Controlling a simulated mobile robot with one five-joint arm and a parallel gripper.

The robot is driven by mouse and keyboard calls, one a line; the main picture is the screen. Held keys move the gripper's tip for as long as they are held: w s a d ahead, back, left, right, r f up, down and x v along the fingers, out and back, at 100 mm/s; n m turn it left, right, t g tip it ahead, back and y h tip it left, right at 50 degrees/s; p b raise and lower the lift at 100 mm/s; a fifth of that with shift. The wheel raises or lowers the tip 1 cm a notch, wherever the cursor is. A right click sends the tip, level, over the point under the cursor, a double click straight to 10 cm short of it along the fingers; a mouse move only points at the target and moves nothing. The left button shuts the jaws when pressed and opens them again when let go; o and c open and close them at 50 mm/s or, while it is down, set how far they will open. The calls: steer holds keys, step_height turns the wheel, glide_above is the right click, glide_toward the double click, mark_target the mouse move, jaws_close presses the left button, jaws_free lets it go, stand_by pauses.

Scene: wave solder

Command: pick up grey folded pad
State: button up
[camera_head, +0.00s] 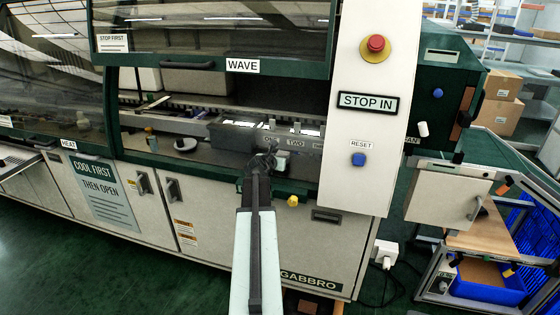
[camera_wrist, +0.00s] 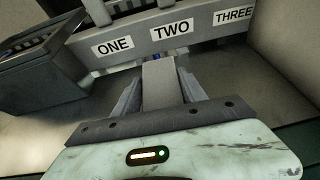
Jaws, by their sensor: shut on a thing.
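The grey folded pad (camera_wrist: 160,84) shows in the wrist view as a plain grey block between the two dark fingers of my gripper (camera_wrist: 158,90). The gripper is shut on it. The pad's far end points at the grey rail under the label TWO, and I cannot tell whether it touches anything there. In the head view my gripper (camera_head: 268,152) is at the open front of the wave machine, below the WAVE sign. The pad cannot be made out clearly in that view.
A grey rail (camera_wrist: 205,33) labelled ONE, TWO and THREE runs close ahead. A dark grey box (camera_wrist: 45,80) stands to its left. In the head view, a white panel (camera_head: 368,110) with a red stop knob (camera_head: 376,44) rises right of my arm.

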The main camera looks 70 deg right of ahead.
step_height(320, 180, up, 10)
steer(key=p, duration=1)
steer(key=shift+r, duration=0.15)
